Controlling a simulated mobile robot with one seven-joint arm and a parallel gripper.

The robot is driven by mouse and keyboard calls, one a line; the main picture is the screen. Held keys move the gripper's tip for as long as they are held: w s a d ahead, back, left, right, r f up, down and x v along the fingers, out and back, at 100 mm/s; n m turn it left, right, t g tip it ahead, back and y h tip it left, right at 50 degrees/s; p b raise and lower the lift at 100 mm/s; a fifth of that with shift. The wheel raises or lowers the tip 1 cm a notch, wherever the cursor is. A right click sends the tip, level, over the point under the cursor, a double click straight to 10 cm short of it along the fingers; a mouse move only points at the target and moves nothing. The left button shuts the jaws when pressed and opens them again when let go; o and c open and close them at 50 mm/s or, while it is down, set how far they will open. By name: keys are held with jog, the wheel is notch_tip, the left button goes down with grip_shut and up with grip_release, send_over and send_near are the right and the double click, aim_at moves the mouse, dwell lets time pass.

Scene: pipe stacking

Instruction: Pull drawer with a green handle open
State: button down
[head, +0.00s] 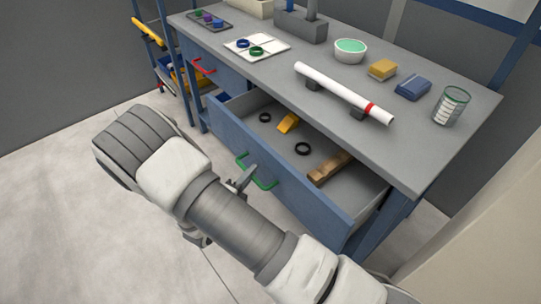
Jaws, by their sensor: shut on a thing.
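The blue drawer (303,206) with the green handle (262,180) is pulled out from under the grey-topped workbench (440,152). Its inside is in plain view and holds a yellow piece (288,123), black rings (302,148) and a brown wooden block (328,168). My gripper (246,180) is at the green handle on the drawer front, shut on it. My arm hides part of the gripper, so the exact finger contact is hard to see.
A drawer with a red handle (203,66) is at the left of the bench. On top lie a white pipe with a red band (340,92), a green bowl (350,50), a beaker (451,106) and sponges. Clear floor (60,190) lies at left.

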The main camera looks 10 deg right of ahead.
jog(key=s+a+p, duration=0.1)
jog(key=s+a, duration=0.4)
jog(key=a, duration=0.3)
jog(key=shift+s, duration=0.15)
jog(key=c, duration=0.8)
grip_release()
jog(key=shift+c, duration=0.2)
jog(key=p+v, duration=0.2)
jog(key=v, duration=1.5)
jog(key=shift+s+a+p, duration=0.15)
jog(key=shift+s+p, duration=0.05)
jog(key=shift+p, duration=0.1)
jog(key=shift+r, duration=0.1)
